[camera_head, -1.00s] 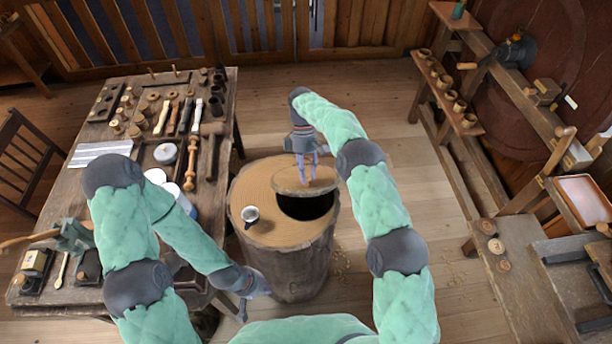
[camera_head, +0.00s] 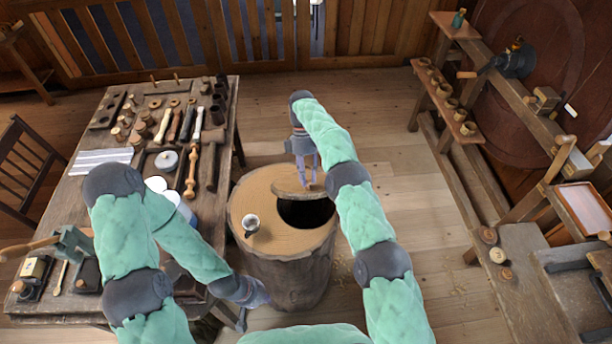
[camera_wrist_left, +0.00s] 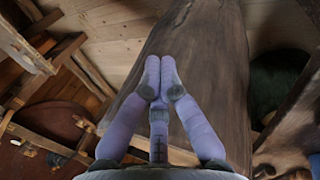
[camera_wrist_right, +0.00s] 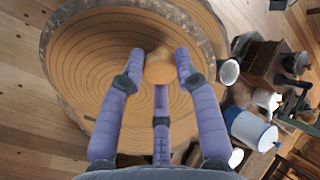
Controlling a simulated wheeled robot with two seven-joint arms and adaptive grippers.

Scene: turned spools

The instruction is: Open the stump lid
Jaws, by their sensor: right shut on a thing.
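The tree stump (camera_head: 288,265) stands in the middle, its ringed top partly open over a dark hole (camera_head: 308,213). The round wooden lid (camera_head: 293,188) is over the far part of the hole, apart from its near edge. My right gripper (camera_head: 308,182) reaches down onto the lid and is shut on its small round knob, which shows between the fingers in the right wrist view (camera_wrist_right: 160,70). My left gripper (camera_head: 252,302) is low beside the stump's front left. Its fingers are together and empty in the left wrist view (camera_wrist_left: 159,85).
A small metal cup (camera_head: 251,223) stands on the stump's top, left of the hole. A workbench (camera_head: 225,120) crowded with tools and spools is at the left. Another bench (camera_head: 520,300) is at the right. The floor behind and right of the stump is clear.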

